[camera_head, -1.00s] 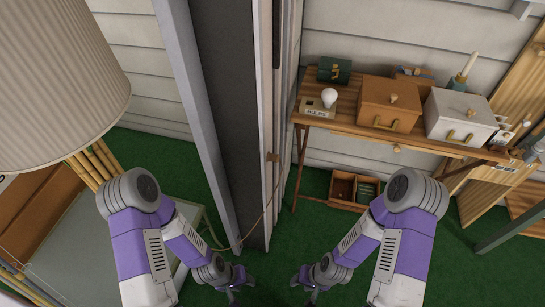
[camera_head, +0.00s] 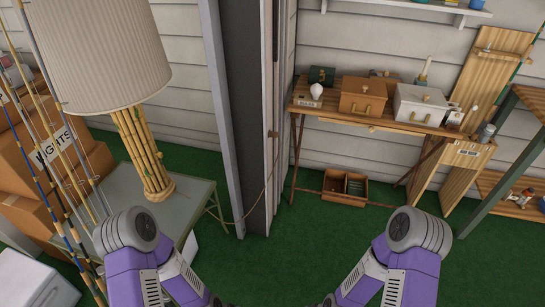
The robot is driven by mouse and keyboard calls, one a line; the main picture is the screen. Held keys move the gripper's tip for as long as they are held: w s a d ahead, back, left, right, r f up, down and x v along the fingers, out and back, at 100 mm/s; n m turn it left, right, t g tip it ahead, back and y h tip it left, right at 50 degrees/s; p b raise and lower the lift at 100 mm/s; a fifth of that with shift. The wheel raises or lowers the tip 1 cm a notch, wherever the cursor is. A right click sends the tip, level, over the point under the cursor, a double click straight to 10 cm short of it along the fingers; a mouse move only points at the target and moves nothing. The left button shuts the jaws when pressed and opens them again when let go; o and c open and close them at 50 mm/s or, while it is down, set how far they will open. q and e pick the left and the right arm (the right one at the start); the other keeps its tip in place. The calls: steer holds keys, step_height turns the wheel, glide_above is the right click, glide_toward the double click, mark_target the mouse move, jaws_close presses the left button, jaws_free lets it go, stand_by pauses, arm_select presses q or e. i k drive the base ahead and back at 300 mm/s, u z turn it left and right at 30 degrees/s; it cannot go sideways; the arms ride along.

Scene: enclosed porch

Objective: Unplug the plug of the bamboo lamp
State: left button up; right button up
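The bamboo lamp stands on a grey-green table (camera_head: 128,196) at the left, with a pleated cream shade (camera_head: 105,48) and a base of bundled bamboo canes (camera_head: 143,150). A thin tan cord (camera_head: 247,215) hangs from a small brownish fitting (camera_head: 272,133) on the dark post and runs down and left toward the lamp table. I cannot tell the plug from the socket at this size. My two arms come in at the bottom, well below the fitting. Both grippers are cut off by the lower edge.
The post (camera_head: 246,110) divides the lamp corner from a wooden bench (camera_head: 385,124) with boxes and a light bulb. A wooden crate (camera_head: 343,199) sits under the bench. Fishing rods and cardboard boxes (camera_head: 50,155) crowd the far left. The green floor (camera_head: 305,245) between is clear.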

mark_target(271, 134)
steer(key=u, duration=0.05)
steer(key=k, duration=0.15)
steer(key=z, duration=1.15)
steer(key=i, duration=2.15)
steer(key=u, duration=1.45)
steer(key=i, duration=0.2)
steer(key=z, duration=0.1)
